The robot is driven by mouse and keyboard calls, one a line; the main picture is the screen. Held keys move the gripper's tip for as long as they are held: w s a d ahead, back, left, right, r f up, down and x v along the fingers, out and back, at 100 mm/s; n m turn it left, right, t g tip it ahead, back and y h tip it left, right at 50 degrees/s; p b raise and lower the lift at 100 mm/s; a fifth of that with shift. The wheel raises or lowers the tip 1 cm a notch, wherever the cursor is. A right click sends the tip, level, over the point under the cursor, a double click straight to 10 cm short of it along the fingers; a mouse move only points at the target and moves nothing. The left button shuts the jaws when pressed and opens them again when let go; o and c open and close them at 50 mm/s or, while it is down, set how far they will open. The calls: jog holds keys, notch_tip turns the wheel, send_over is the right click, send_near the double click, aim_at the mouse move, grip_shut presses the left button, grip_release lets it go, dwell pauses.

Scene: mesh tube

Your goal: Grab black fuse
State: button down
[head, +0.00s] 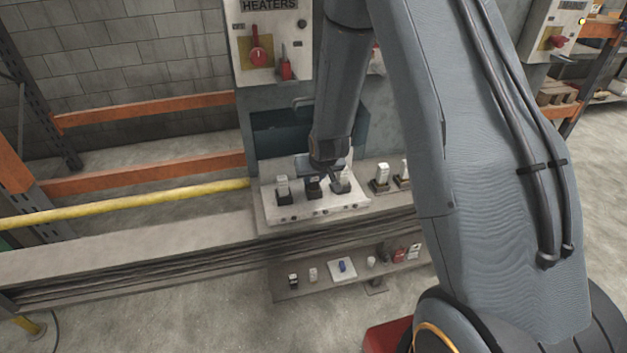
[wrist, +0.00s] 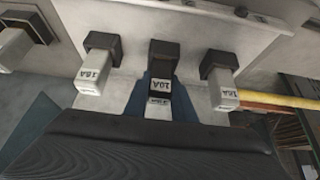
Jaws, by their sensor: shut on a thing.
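The black fuse (wrist: 160,86), marked 10A, stands in the middle dark socket (wrist: 164,52) of a light panel in the wrist view. Its lower part in that picture is pale and also carries a label. My gripper (wrist: 160,100) is shut on it, with blue-grey fingers showing beside the fuse. In the head view my gripper (head: 324,170) is over the row of sockets at the fuse (head: 312,186), partly covering it. Whether the fuse is fully seated cannot be told.
White fuses marked 16A flank it, one on the left (wrist: 94,70) and one on the right (wrist: 222,90). More fuses (head: 382,174) stand on the ledge to the right. A lower shelf (head: 300,285) holds several small parts. A heater switch box (head: 262,50) is above.

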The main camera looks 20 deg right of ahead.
jog(key=shift+r+b, duration=0.4)
jog(key=shift+r, duration=0.4)
jog(key=shift+r+b, duration=0.45)
jog(key=shift+r, duration=0.4)
jog(key=s+p, duration=0.4)
jog(key=s, duration=1.3)
jog(key=shift+s, duration=0.35)
